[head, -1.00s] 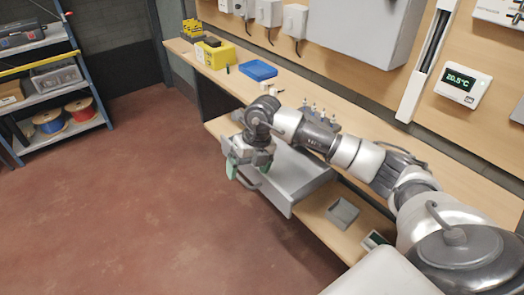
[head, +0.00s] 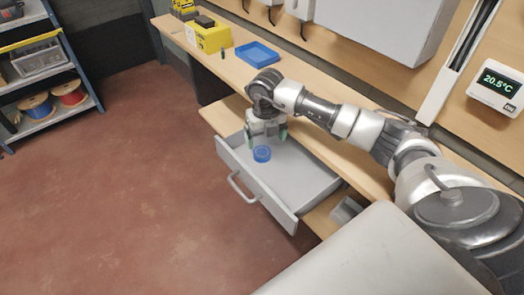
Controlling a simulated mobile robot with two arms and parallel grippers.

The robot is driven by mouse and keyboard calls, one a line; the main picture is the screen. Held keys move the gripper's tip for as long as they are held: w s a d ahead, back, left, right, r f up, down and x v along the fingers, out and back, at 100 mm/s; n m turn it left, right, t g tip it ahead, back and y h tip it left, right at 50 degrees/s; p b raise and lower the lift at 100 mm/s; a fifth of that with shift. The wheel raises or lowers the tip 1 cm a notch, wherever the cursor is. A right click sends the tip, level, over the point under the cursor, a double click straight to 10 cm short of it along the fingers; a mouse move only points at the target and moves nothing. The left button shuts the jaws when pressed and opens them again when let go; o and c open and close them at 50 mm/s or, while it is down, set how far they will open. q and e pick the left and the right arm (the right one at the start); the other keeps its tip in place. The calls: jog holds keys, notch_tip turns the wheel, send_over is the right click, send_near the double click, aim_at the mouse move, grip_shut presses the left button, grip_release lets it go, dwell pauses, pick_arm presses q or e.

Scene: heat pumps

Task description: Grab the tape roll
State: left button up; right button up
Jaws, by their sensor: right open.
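A small blue tape roll (head: 262,154) lies in the open grey drawer (head: 311,185), near its front left part. My right gripper (head: 267,141) is over the drawer, just behind and above the tape roll. Its green-tipped fingers point down and are spread apart with nothing between them that I can see. Whether a finger touches the roll I cannot tell. My left gripper is out of view.
The drawer front with its handle (head: 243,188) juts out over the red floor. The wooden workbench (head: 222,82) holds a blue tray (head: 257,54) and a yellow box (head: 208,36). A shelf with cable spools (head: 68,94) stands at the far left.

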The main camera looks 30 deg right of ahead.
aim_at(263, 156)
jog(key=shift+f, duration=0.7)
jog(key=f, duration=0.3)
jog(key=f+p, duration=0.1)
jog(key=shift+w+a+f, duration=0.2)
jog(key=shift+a+f, duration=0.05)
jog(key=shift+a, duration=0.1)
jog(key=shift+f, duration=0.2)
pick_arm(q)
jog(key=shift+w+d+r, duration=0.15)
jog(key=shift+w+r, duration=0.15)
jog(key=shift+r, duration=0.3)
pick_arm(e)
jog(key=c, duration=1)
